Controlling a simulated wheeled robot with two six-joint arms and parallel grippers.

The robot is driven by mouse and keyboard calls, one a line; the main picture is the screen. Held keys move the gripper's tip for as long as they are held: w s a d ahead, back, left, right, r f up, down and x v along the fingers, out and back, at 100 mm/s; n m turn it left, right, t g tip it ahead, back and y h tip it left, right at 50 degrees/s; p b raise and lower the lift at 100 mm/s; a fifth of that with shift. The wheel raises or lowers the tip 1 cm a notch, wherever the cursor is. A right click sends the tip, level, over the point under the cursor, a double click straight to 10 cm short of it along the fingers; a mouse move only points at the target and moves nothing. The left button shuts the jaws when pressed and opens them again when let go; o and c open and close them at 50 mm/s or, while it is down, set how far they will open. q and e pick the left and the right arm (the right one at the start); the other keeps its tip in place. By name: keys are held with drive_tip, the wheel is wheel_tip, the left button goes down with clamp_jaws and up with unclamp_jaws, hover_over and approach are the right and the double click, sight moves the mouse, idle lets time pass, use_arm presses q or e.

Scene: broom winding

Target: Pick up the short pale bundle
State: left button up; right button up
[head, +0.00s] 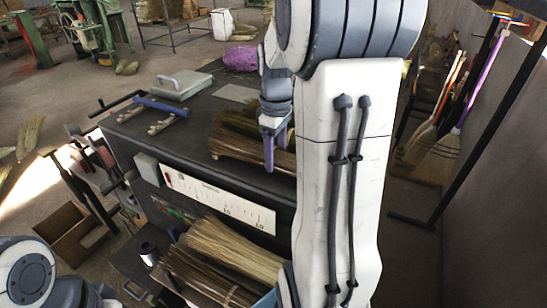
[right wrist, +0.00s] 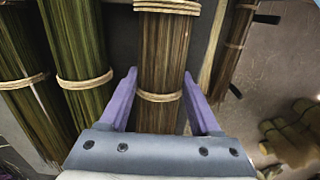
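My right gripper (head: 269,150) is over the dark bench top, by the bundles lying there. In the right wrist view, its two purple fingers (right wrist: 162,100) are open, one on each side of a brown-tan bundle (right wrist: 162,55) with pale bindings. Small gaps show between the fingers and this bundle. I cannot tell whether it is the short pale bundle. Two greenish bundles (right wrist: 75,45) lie to its left. In the head view, a pale straw bundle (head: 235,248) lies lower, in front of the bench. My left gripper is out of view.
The bench (head: 225,185) also holds a grey-white lidded box (head: 181,84), a blue-handled tool (head: 160,106) and a purple bundle (head: 240,58). A ruler strip (head: 220,203) runs along its front. Brooms (head: 440,140) lean at the right. A cardboard box (head: 75,235) stands at lower left.

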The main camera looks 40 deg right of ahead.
drive_tip(key=c, duration=0.6)
drive_tip(key=shift+r, duration=0.15)
drive_tip(key=shift+r+b, duration=0.3)
drive_tip(key=shift+r, duration=0.35)
drive_tip(key=r, duration=0.1)
drive_tip(key=r+b, duration=0.1)
drive_tip(key=shift+s+a+r, duration=0.1)
drive_tip(key=shift+a+r, duration=0.1)
drive_tip(key=shift+r, duration=0.2)
drive_tip(key=shift+s+a+r+b, duration=0.5)
drive_tip(key=shift+s+a+r, duration=0.6)
drive_tip(key=shift+a, duration=0.4)
drive_tip(key=shift+s+a+r+b, duration=0.55)
drive_tip(key=shift+s+a+r, duration=0.6)
drive_tip(key=shift+a, duration=0.35)
drive_tip(key=shift+s+a+r+b, duration=0.5)
drive_tip(key=shift+s+a+r, duration=0.6)
drive_tip(key=shift+a, duration=0.4)
